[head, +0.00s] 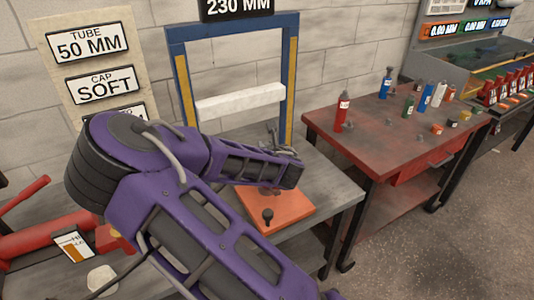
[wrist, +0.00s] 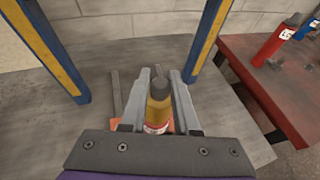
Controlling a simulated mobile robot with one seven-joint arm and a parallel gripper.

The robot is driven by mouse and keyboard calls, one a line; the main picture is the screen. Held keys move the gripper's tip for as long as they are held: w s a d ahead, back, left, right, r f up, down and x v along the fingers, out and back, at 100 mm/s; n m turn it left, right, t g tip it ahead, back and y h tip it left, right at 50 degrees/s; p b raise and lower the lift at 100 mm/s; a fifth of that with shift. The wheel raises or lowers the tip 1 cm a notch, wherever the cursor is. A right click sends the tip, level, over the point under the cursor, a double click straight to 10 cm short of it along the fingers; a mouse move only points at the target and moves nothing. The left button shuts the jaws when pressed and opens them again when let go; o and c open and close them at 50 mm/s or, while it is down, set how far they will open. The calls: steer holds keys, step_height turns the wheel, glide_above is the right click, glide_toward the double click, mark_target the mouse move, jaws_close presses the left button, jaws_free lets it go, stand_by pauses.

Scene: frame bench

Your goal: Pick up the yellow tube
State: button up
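The yellow tube (wrist: 158,110) shows in the wrist view, with a dark cap at its upper end and a red and white label low down. It lies between the two grey fingers of my gripper (wrist: 161,80). The left finger is close beside it, and a narrow gap seems to show on the right, so the fingers look open around it. In the head view my gripper (head: 283,160) is over the orange plate (head: 285,213), and my arm hides the tube there.
A black knob (head: 267,215) is on the plate. To the right, a red table (head: 365,145) holds a red bottle (head: 343,110) and several other bottles.

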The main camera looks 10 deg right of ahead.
steer(key=shift+s+f, duration=0.1)
steer(key=shift+f, duration=0.1)
jaws_close()
